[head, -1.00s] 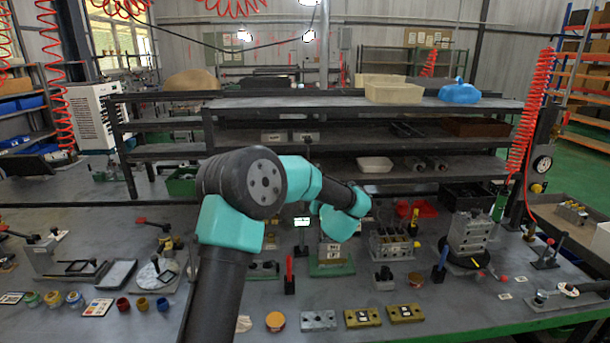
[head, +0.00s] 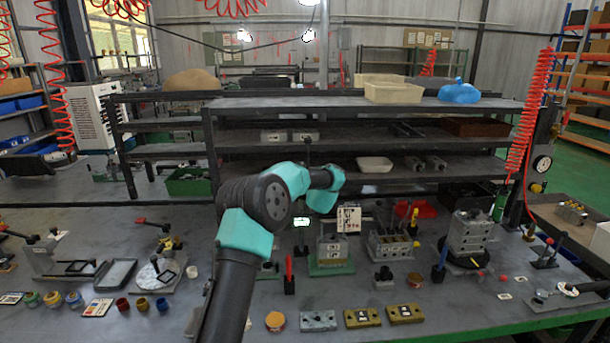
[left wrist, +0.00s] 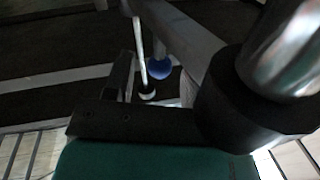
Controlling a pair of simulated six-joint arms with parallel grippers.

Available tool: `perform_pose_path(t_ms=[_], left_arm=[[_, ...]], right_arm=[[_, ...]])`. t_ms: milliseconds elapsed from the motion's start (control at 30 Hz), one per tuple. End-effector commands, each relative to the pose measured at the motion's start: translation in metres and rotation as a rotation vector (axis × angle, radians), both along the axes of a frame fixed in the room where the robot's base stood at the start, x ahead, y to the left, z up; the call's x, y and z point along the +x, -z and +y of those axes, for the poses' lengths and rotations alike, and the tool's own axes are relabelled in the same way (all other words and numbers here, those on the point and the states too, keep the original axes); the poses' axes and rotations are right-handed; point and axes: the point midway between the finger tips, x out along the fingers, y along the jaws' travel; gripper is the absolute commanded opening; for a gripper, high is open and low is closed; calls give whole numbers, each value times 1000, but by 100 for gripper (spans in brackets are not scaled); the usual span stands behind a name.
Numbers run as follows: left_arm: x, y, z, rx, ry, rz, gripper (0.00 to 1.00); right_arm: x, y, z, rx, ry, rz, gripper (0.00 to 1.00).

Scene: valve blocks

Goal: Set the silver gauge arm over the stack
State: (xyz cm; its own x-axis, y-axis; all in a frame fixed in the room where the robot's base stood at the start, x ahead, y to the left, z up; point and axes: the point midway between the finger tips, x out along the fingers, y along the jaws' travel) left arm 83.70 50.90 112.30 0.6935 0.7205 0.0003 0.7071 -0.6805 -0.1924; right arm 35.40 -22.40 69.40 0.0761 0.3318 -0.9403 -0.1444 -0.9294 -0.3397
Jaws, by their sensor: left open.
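A silver arm with a ring-shaped end (head: 566,291) lies at the front right of the bench in the head view; it looks like the gauge arm, but I cannot be sure. A grey block stack (head: 470,233) stands on a dark round base at the right. My left arm rises from the lower middle and bends right, well left of that stack. Its gripper is hidden in the head view. In the left wrist view, dark parts of my left gripper (left wrist: 124,78) show; it is open, with no held object visible. My right gripper is not in view.
A green-based block fixture (head: 330,262) stands just right of my arm. A manifold block (head: 392,243) is between it and the stack. Yellow blocks (head: 405,313) lie at the front. A dark shelf rack (head: 360,103) stands behind. A blue round thing (left wrist: 159,67) shows in the wrist view.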

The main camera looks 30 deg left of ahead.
Motion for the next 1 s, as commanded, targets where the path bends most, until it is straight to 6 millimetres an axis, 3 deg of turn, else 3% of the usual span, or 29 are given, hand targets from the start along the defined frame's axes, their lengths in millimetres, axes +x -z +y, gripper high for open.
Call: perform_pose_path(t_ms=[200, 567, 1000], left_arm=[[12, 0, 12, -1, 0, 0, 51], [14, 0, 14, -1, 1, -1, 50], [14, 0, 14, -1, 1, -1, 8]], right_arm=[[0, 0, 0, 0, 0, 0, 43], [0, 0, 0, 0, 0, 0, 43], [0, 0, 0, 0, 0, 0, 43]])
